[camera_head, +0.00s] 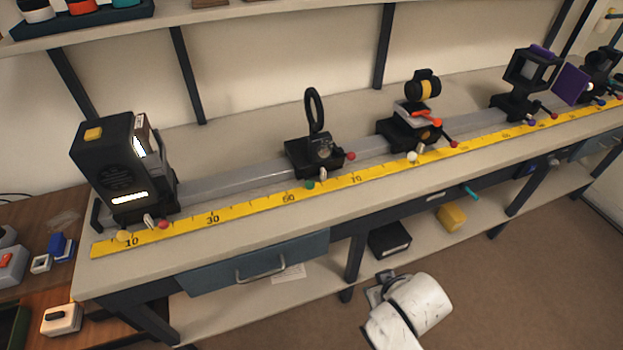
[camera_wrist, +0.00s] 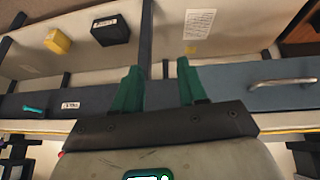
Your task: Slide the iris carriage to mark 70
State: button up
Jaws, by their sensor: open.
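A black carriage with a thin upright ring (camera_head: 314,110) sits on the rail, its base between 50 and 70 on the yellow scale (camera_head: 250,208). The 70 label (camera_head: 355,179) lies to its right. Farther right, past 70, stands a carriage with a yellow-banded black barrel (camera_head: 423,88) and an orange lever. I cannot tell for sure which one is the iris carriage. My gripper (camera_wrist: 157,66) shows in the wrist view with two green fingers apart and nothing between them. It is over the bench front, away from the carriages. My white arm (camera_head: 412,308) is low in the head view.
A lamp housing (camera_head: 118,165) stands near 10 on the rail (camera_head: 235,180). A square-framed carriage (camera_head: 527,80) and a purple panel (camera_head: 571,85) are to the right. A blue drawer (camera_head: 255,264) is below the bench top. A black box (camera_head: 389,240) and yellow box (camera_head: 451,217) sit on the lower shelf.

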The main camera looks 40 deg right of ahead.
jog(key=shift+o, duration=0.8)
jog(key=w+d+r+m+t+h, duration=0.1)
jog(key=w+d+t, duration=0.1)
jog(key=w, duration=0.3)
jog(key=w+d+r+t+h, duration=0.1)
jog(key=w+d+r+t, duration=0.1)
jog(key=w, duration=0.3)
jog(key=shift+w+d+r+m+t+p, duration=0.2)
jog(key=shift+d+r+m+t+p, duration=0.15)
jog(key=shift+t, duration=0.45)
jog(key=n+t+y, duration=0.2)
jog(key=t+y, duration=0.1)
jog(key=t, duration=0.4)
send_near(310, 186)
jog(key=f, duration=0.1)
jog(key=w, duration=0.3)
jog(key=w+d, duration=0.1)
jog(key=w, duration=0.3)
jog(key=w+b, duration=0.1)
jog(key=w, duration=0.3)
jog(key=shift+d, duration=0.25)
grip_shut()
